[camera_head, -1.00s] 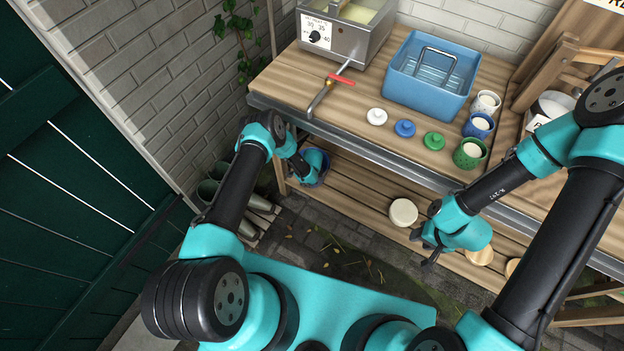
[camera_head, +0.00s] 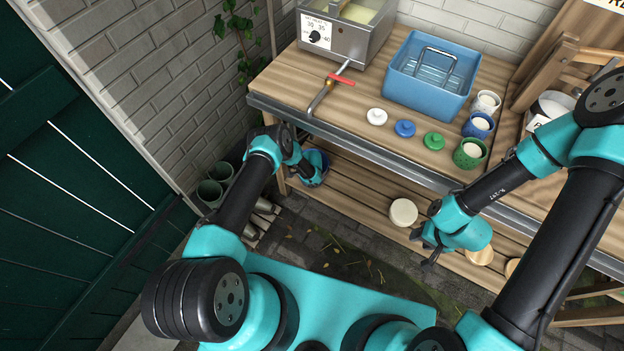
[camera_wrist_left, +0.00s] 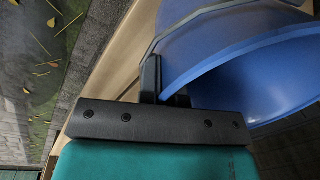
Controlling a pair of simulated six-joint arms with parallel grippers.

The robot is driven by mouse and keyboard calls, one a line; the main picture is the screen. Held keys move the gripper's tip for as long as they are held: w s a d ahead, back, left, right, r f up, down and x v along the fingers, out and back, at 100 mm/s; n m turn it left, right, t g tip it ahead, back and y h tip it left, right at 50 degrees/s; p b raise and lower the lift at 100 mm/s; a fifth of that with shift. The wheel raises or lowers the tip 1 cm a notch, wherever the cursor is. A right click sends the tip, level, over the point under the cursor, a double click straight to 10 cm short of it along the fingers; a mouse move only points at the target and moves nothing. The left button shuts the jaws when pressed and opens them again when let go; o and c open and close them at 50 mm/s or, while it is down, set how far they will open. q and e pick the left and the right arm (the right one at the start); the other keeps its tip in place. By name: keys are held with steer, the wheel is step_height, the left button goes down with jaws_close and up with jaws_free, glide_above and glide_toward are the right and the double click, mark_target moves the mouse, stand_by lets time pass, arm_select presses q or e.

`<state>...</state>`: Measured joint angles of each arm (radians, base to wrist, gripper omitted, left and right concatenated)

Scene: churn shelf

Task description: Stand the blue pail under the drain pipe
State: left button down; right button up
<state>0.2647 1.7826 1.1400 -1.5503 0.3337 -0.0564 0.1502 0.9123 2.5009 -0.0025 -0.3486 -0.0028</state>
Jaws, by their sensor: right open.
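The blue pail (camera_head: 318,160) is at the left end of the lower shelf, below the bench edge, mostly hidden behind my left wrist. My left gripper (camera_head: 308,176) is at it. In the left wrist view the two close fingers (camera_wrist_left: 164,90) straddle the rim of the pail (camera_wrist_left: 245,65), and its grey bail arcs above them. The drain pipe (camera_head: 320,99), with a red lever (camera_head: 341,80), runs out from the metal vat (camera_head: 345,37) past the bench's front edge, above the pail. My right gripper (camera_head: 428,253) is open and empty, low before the shelf.
The bench holds a blue basin (camera_head: 430,95), white, blue and green lids and matching pots. A pale round block (camera_head: 403,212) is on the lower shelf (camera_head: 350,190). Green pots (camera_head: 210,190) stand at left by the wall.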

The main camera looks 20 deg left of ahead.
arm_select(q)
steer(key=shift+f, duration=0.25)
steer(key=c, duration=1.3)
jaws_free()
